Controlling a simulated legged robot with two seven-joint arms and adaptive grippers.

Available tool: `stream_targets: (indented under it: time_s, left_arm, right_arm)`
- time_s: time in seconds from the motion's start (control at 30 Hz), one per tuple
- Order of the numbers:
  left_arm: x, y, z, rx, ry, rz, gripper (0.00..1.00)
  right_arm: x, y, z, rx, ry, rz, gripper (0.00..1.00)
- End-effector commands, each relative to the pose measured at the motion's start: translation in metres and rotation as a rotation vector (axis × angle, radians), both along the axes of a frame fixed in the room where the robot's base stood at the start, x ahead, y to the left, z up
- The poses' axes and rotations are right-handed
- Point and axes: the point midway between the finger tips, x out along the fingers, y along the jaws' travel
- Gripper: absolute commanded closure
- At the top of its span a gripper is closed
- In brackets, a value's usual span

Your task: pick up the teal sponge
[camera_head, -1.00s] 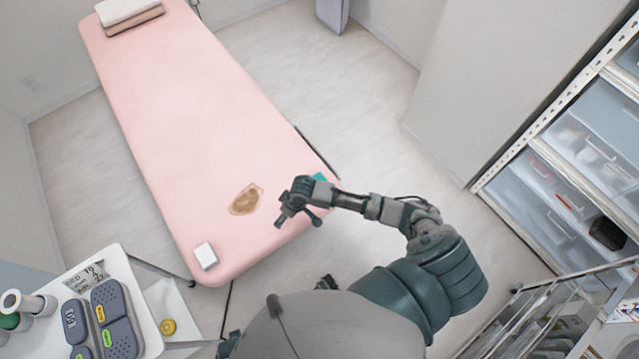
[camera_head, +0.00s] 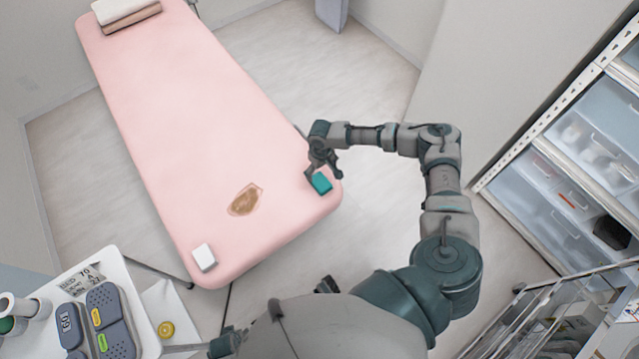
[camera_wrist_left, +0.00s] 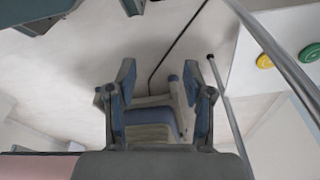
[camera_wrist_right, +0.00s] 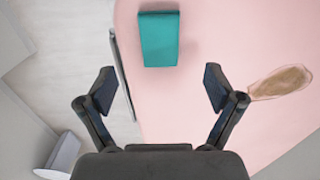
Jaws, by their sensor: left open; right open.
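The teal sponge (camera_head: 320,183) lies on the pink bed (camera_head: 190,130) near its right edge, at the near end. In the right wrist view the sponge (camera_wrist_right: 159,39) lies ahead of the fingertips, slightly right of the gap's left half, and apart from them. My right gripper (camera_head: 322,172) is open and empty, over the bed edge beside the sponge; its two fingers show spread in the right wrist view (camera_wrist_right: 158,90). My left gripper (camera_wrist_left: 160,85) is open and empty in the left wrist view, away from the bed top.
A brown stain (camera_head: 244,200) and a white block (camera_head: 204,257) are on the bed's near end. A white cart (camera_head: 140,300) with grey devices stands at lower left. Shelving with clear drawers (camera_head: 560,190) is at right. Floor between bed and shelving is clear.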

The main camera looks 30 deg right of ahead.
Motion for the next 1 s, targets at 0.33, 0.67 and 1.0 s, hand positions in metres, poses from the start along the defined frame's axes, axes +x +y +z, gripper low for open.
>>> stream_targets:
  time_s: [0.33, 0.67, 1.0]
  left_arm:
    - [0.009, -0.001, 0.024, 0.001, -0.01, 0.002, 0.48]
    - [0.016, 0.0, 0.061, -0.001, -0.021, 0.006, 0.48]
    - [0.016, -0.001, 0.065, 0.0, -0.021, 0.007, 0.48]
  right_arm:
    - [0.001, -0.001, -0.041, 0.0, -0.001, 0.001, 0.08]
    - [0.005, 0.001, -0.085, -0.001, 0.0, 0.0, 0.08]
    - [0.005, 0.0, -0.087, 0.001, -0.002, 0.0, 0.28]
